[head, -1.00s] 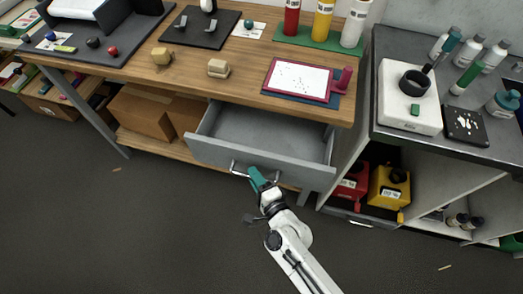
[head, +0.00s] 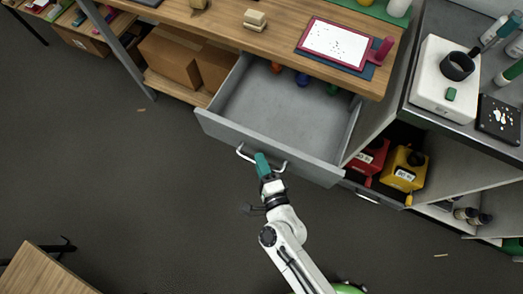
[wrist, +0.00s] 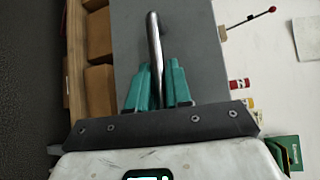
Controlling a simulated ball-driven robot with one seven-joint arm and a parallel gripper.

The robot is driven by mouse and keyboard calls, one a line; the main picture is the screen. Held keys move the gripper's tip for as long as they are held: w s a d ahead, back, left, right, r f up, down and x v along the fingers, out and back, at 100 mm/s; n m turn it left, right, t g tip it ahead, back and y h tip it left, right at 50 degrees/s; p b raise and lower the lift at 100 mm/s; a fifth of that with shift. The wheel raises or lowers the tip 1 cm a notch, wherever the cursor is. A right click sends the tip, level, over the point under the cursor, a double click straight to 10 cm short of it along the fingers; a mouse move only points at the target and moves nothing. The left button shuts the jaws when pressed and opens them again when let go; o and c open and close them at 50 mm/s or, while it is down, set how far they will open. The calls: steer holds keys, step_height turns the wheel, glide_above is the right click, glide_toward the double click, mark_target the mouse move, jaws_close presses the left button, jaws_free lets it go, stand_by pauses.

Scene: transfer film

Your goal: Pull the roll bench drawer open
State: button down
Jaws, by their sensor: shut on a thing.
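The grey roll bench drawer (head: 285,112) stands pulled well out from under the wooden bench top in the head view. Several coloured items, orange, blue and green, show at its back. Its metal bar handle (head: 242,153) is on the front panel and also shows in the wrist view (wrist: 154,45). My gripper (head: 262,163) has teal fingers and is at the handle, in front of the drawer. In the wrist view my gripper (wrist: 160,85) is shut on the bar, one finger on each side. The fingers hide part of the handle.
The wooden bench (head: 280,30) carries a framed white screen (head: 335,43). Cardboard boxes (head: 170,53) sit on its lower shelf. A grey cabinet at right holds red (head: 367,158) and yellow (head: 404,170) containers. A wooden surface (head: 45,272) is at lower left. Floor between is clear.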

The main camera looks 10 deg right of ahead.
steer(key=c, duration=1.2)
jaws_free()
steer(key=shift+o, duration=0.2)
steer(key=b+v, duration=0.2)
steer(key=v, duration=0.8)
steer(key=shift+s, duration=0.4)
